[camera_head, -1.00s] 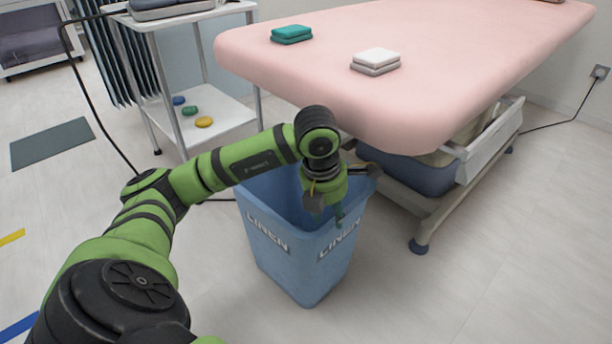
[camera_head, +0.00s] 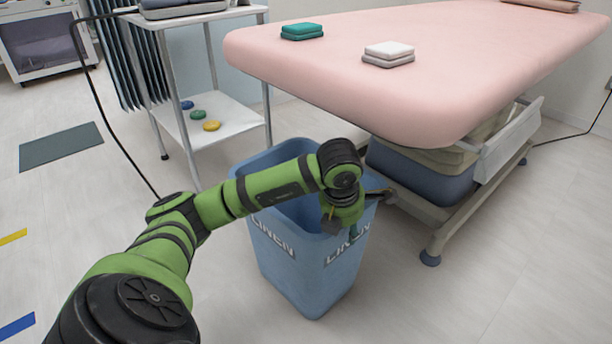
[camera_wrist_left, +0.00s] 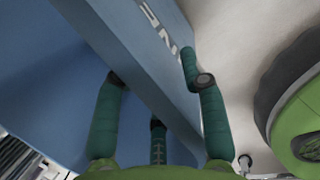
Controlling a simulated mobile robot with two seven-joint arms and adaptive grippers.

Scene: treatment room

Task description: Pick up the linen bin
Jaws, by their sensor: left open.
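The blue linen bin (camera_head: 303,268) stands upright on the floor, with LINEN labels on two visible sides. Its top is open. My left gripper (camera_head: 345,226) is open at the bin's right-hand rim, pointing down. In the left wrist view, the bin wall (camera_wrist_left: 138,62) runs between the teal fingers of the gripper (camera_wrist_left: 155,85). One finger is on the inner side and another is outside, beside the label. I cannot tell whether they touch the wall. My arm hides part of the bin's rim and opening. My right gripper is not in view.
A pink treatment table (camera_head: 450,85) overhangs close behind and right of the bin, its wheeled frame (camera_head: 437,226) beside it. A white trolley (camera_head: 232,125) stands behind left. A grey-green mat (camera_head: 62,147) lies at left. The floor in front of the bin is clear.

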